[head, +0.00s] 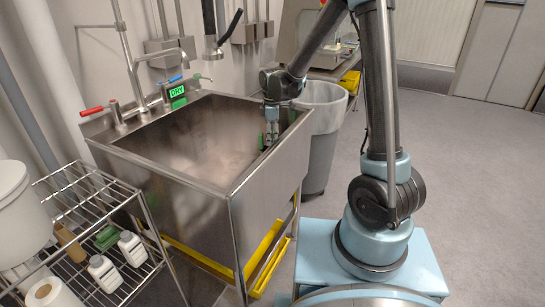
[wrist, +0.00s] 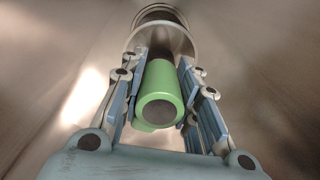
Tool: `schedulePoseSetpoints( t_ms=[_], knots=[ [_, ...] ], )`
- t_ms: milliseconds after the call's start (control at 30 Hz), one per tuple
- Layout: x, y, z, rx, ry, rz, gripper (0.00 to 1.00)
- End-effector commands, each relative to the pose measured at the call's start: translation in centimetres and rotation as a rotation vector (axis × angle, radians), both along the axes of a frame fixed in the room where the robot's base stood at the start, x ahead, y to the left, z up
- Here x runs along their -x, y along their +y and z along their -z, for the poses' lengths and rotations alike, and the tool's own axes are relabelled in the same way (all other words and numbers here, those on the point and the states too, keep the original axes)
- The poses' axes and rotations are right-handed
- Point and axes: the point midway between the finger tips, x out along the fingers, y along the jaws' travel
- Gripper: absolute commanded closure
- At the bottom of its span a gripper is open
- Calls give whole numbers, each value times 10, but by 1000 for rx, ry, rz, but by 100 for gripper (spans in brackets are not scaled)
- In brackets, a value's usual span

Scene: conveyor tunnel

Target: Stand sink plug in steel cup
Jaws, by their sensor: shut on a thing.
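The sink plug is a green cylinder (wrist: 160,88) with a dark round end, between the fingers of my gripper (wrist: 165,100) in the wrist view. My gripper is shut on it. In the head view my gripper (head: 270,128) points down inside the steel sink, near its right wall, with a bit of green (head: 262,140) at its fingers. Just beyond the plug in the wrist view is a round, ringed metal piece (wrist: 163,16), apparently the steel cup. The plug overlaps its near rim in the picture; I cannot tell whether they touch. The cup is not clear in the head view.
The steel sink (head: 180,145) has high walls around my gripper. Red-handled and blue-handled taps stand at its back edge, beside a green DRY sign (head: 177,92). A grey bin (head: 322,125) stands right of the sink. A wire rack (head: 100,225) with bottles is at left.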

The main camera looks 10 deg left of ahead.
Motion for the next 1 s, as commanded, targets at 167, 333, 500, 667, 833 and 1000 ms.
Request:
schedulePoseSetpoints(
  t_ms=[167,333,500,667,833,1000],
  knots=[
    [0,0,-5,0,0,0,100],
    [0,0,-10,0,0,0,100],
    [0,0,-16,0,0,0,100],
    [0,0,-21,0,0,0,100],
    [0,0,-26,0,0,0,100],
    [0,0,-29,0,0,0,100]
  ],
)
